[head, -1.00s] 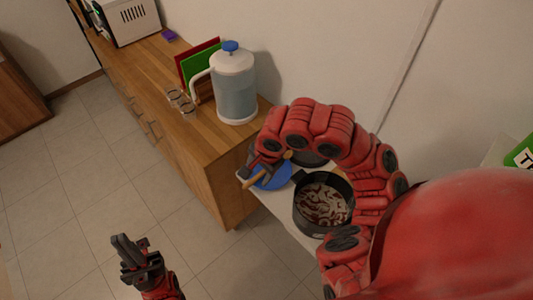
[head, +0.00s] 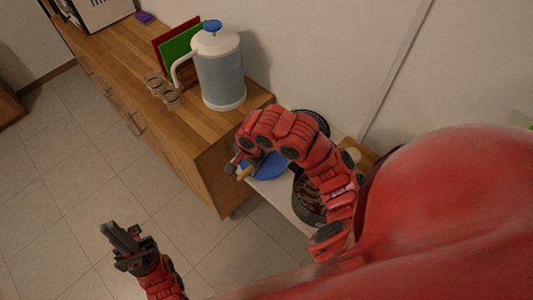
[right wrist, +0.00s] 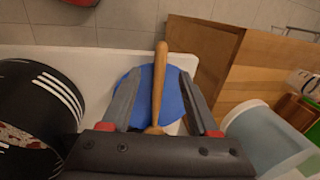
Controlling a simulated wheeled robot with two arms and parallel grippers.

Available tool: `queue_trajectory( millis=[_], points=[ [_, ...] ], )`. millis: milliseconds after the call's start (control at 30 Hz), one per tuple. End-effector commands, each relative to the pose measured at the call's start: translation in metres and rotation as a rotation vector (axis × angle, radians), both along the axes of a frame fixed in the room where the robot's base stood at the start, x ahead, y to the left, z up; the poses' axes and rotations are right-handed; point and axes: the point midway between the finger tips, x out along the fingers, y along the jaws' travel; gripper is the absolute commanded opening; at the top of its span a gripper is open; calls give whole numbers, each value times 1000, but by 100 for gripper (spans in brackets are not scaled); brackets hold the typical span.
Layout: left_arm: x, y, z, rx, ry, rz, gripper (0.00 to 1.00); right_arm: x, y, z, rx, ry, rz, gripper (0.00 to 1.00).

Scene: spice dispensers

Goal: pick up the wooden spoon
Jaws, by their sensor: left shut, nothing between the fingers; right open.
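The wooden spoon (right wrist: 159,82) lies across a blue plate (right wrist: 140,88) in the right wrist view, its handle pointing away past the plate's edge. My right gripper (right wrist: 158,90) is open, with one finger on each side of the spoon's handle in that view. I cannot tell how far above it the fingers are. In the head view, my right gripper (head: 236,166) is over the plate (head: 268,167), and only a small part of the spoon (head: 243,174) shows. My left gripper (head: 118,237) is shut and empty, over the floor, well away from the spoon.
A dark pot (right wrist: 30,110) stands beside the plate on a white surface (right wrist: 100,60). A wooden cabinet (head: 205,150) adjoins it, holding a water pitcher (head: 220,80), small glass jars (head: 155,84) and a green board (head: 180,50). The floor (head: 60,200) is clear.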

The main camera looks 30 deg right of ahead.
Motion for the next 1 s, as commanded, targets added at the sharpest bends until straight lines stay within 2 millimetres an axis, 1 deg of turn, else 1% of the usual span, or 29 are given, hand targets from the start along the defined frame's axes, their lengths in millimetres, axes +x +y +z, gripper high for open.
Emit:
queue_trajectory(
  millis=[67, 167, 233, 300, 400, 533, 733, 867, 900, 967, 1000],
  points=[
    [0, 0, -2, 0, 0, 0, 0, 1, 1, -5, 0, 0, -1, 61],
    [0, 0, -7, 0, 0, 0, 0, 3, 4, -19, 3, 1, 2, 61],
    [0, 0, 2, 0, 0, 0, 0, 3, 4, -25, -1, 7, 1, 61],
    [0, 0, 5, 0, 0, 0, 0, 5, 5, -35, -1, 6, 2, 61],
    [0, 0, 7, 0, 0, 0, 0, 7, 6, -46, -1, 5, 2, 61],
    [0, 0, 7, 0, 0, 0, 0, 9, 5, -51, -1, 1, 0, 61],
    [0, 0, 7, 0, 0, 0, 0, 10, 6, -52, 0, -1, 0, 61],
    [0, 0, 7, 0, 0, 0, 0, 10, 5, -51, 0, -1, 0, 37],
    [0, 0, 7, 0, 0, 0, 0, 10, 6, -51, 0, -1, 0, 30],
    [0, 0, 7, 0, 0, 0, 0, 10, 6, -51, 0, -1, 0, 19],
    [0, 0, 7, 0, 0, 0, 0, 10, 5, -52, 0, -1, 0, 12]
  ],
)
